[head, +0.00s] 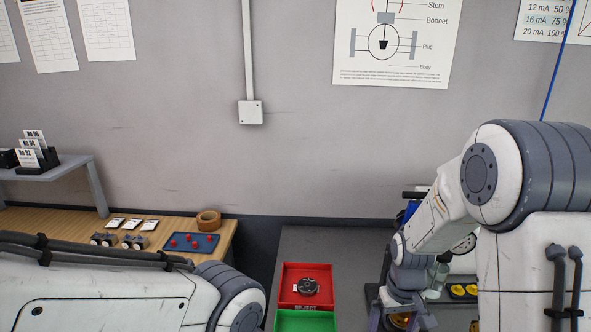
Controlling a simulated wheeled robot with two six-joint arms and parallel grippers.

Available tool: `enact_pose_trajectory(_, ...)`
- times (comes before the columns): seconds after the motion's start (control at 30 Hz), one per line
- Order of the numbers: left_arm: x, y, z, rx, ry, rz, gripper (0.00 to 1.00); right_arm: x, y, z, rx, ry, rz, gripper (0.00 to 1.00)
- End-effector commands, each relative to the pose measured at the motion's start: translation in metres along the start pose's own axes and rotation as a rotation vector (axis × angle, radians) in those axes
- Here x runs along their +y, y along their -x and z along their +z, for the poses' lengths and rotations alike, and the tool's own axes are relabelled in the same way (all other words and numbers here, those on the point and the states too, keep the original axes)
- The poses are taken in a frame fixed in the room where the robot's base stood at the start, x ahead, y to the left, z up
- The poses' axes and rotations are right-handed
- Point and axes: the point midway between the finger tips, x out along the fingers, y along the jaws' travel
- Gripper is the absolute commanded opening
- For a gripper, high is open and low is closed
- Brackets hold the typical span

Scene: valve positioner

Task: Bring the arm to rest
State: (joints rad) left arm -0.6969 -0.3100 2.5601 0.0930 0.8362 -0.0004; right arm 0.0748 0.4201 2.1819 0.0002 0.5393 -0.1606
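My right arm comes in from the right, bent downward at its elbow. Its gripper (402,315) hangs at the bottom edge, over the right part of the grey bench (335,240). Two grey finger parts show apart, with a small amber thing (399,321) seen between them. The fingertips run out of the picture, so I cannot tell whether they touch it. My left arm lies across the lower left corner, and its gripper is outside the picture.
A red tray (291,271) holding a round dark part (307,286) adjoins a green tray (306,321) on the bench. A wooden table (60,221) at left bears a blue tray (191,252) with red pieces and a tape roll (208,219). Yellow-topped items (460,291) stand right of my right gripper.

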Motion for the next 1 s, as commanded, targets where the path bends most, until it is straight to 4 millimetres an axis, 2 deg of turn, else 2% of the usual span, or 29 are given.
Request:
enact_pose_trajectory(0.1, 0.005, -0.002, 0.004, 0.0, -0.003, 0.0, 1.0, -0.013, -0.003, 0.004, 0.0, -0.042, 0.0, 1.0)
enact_pose_trajectory(0.23, 0.009, -0.002, 0.008, 0.0, -0.006, 0.0, 1.0, -0.02, -0.004, 0.008, 0.001, -0.07, 0.0, 1.0)
enact_pose_trajectory(0.73, 0.009, -0.004, 0.01, -0.003, -0.003, 0.002, 1.0, -0.026, -0.005, 0.011, -0.004, -0.075, -0.002, 1.0)
enact_pose_trajectory(1.0, 0.013, -0.015, 0.0, -0.03, -0.012, 0.018, 1.0, -0.03, -0.005, 0.025, -0.033, -0.075, -0.014, 1.0)
